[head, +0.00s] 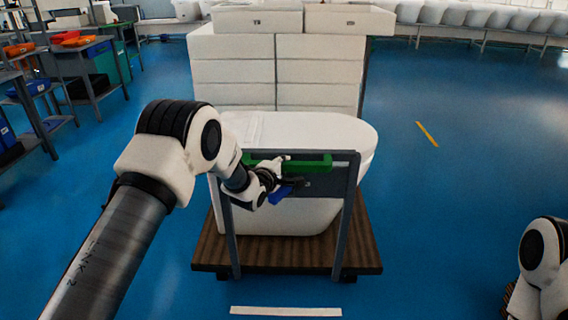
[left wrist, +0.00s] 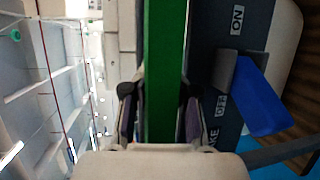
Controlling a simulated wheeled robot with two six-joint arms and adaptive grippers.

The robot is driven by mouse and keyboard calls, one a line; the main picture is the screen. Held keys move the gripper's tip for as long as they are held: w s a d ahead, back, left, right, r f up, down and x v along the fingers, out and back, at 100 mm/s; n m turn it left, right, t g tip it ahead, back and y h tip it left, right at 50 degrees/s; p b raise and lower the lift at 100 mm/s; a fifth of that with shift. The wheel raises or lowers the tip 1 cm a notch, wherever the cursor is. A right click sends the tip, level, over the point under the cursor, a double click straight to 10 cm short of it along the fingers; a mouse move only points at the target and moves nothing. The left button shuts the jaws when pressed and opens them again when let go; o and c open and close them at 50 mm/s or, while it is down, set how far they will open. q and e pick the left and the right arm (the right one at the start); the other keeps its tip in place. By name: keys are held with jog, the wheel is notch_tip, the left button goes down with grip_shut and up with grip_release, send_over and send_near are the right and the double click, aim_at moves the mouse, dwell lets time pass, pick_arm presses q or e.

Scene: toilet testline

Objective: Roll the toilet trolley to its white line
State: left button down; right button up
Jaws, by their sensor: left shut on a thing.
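The toilet trolley has a dark wooden deck (head: 300,255) and a grey upright frame (head: 351,200) with a green handle bar (head: 312,164). A white toilet (head: 310,130) stands on the deck. My left gripper (head: 280,164) is shut on the green bar; in the left wrist view its fingers lie on both sides of the bar (left wrist: 163,60). A blue brake lever (left wrist: 262,95) is on the frame's panel beside ON and OFF labels; I cannot tell its setting. The white line (head: 286,311) lies on the floor on the near side of the trolley, apart from the deck. My right gripper is out of view.
White stacked drawers or boxes (head: 320,72) stand right behind the trolley. Shelving and a workbench (head: 90,75) with bins are at the left. A yellow floor mark (head: 427,133) lies on open blue floor (head: 450,200) at the right. More white toilets line the back.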

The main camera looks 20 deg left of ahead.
pick_arm(q)
jog(key=shift+r, duration=0.2)
jog(key=c, duration=0.9)
grip_release()
jog(key=shift+s+r, duration=0.1)
jog(key=shift+s, duration=0.1)
jog(key=v, duration=1.2)
